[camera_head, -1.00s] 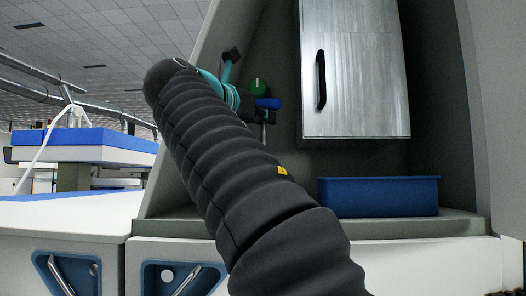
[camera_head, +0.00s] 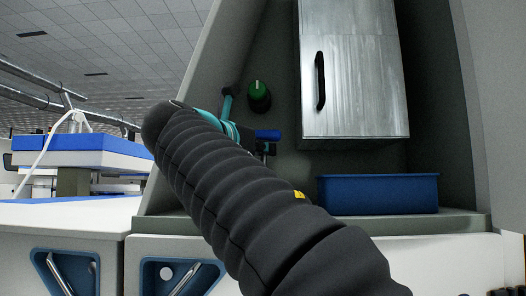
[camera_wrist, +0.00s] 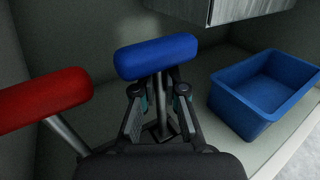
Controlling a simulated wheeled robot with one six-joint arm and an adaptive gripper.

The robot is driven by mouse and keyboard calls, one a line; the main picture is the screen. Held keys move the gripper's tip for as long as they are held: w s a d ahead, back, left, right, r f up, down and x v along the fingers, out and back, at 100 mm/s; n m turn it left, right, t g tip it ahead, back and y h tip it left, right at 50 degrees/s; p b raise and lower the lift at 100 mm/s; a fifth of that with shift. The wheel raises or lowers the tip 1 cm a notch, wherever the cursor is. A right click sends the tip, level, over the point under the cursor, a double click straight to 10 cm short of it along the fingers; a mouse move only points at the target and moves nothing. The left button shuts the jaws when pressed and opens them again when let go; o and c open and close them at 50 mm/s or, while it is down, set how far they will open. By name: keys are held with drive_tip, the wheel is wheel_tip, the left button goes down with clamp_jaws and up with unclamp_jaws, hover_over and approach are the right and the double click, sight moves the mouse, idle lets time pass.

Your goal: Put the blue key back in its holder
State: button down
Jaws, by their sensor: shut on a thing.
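The blue key (camera_wrist: 157,56) has a thick blue handle and a metal shaft. In the wrist view my gripper (camera_wrist: 158,105) is shut on the shaft, with a finger on either side below the handle. In the head view the blue handle (camera_head: 268,134) shows just past the end of my arm, low in front of the recess's back wall. A small dark square piece is near the shaft's lower end. I cannot tell whether it is the holder or whether the shaft touches it. A red-handled key (camera_wrist: 42,99) with a metal shaft stands at the left.
A blue open bin (camera_head: 378,195) sits on the ledge at the right, also in the wrist view (camera_wrist: 262,90). A grey metal cabinet door (camera_head: 352,70) with a black handle hangs above it. A green knob (camera_head: 258,96) is on the back wall. Ledge space left of the bin looks clear.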

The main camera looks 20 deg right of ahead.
drive_tip(key=shift+f, duration=0.15)
drive_tip(key=c, duration=1.2)
unclamp_jaws()
drive_tip(key=shift+r, duration=0.2)
drive_tip(key=v, duration=1.2)
drive_tip(key=shift+f, duration=0.1)
